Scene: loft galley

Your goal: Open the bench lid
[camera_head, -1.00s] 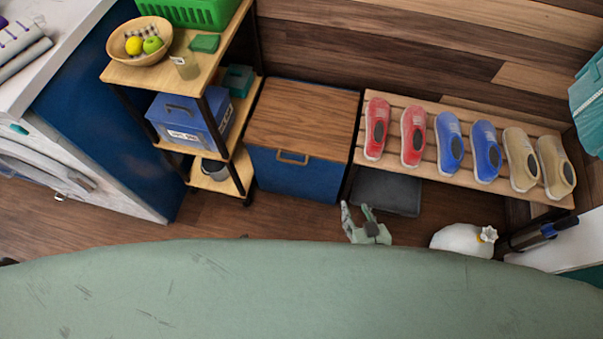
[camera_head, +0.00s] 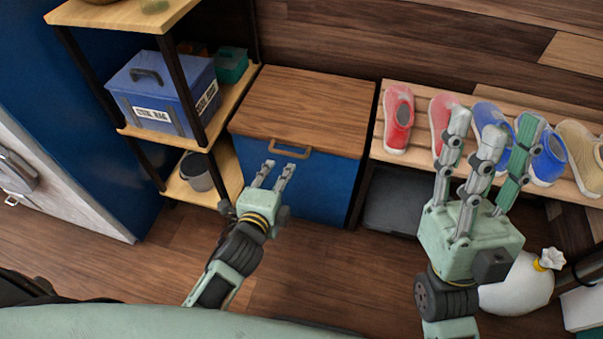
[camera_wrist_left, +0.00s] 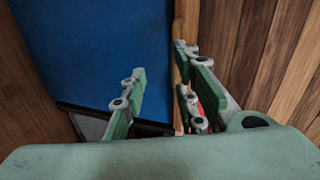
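The bench is a blue box (camera_head: 312,190) with a brown wooden lid (camera_head: 305,108), and the lid is closed. A loop handle (camera_head: 276,148) sits at the lid's front edge. My left gripper (camera_head: 276,175) is open and empty, just in front of and below the handle, apart from it.
A shelf unit (camera_head: 172,140) with a blue box (camera_head: 165,95) and a grey pot (camera_head: 197,172) stands left of the bench. A slatted rack (camera_head: 378,140) with red, blue and tan shoes is on the right.

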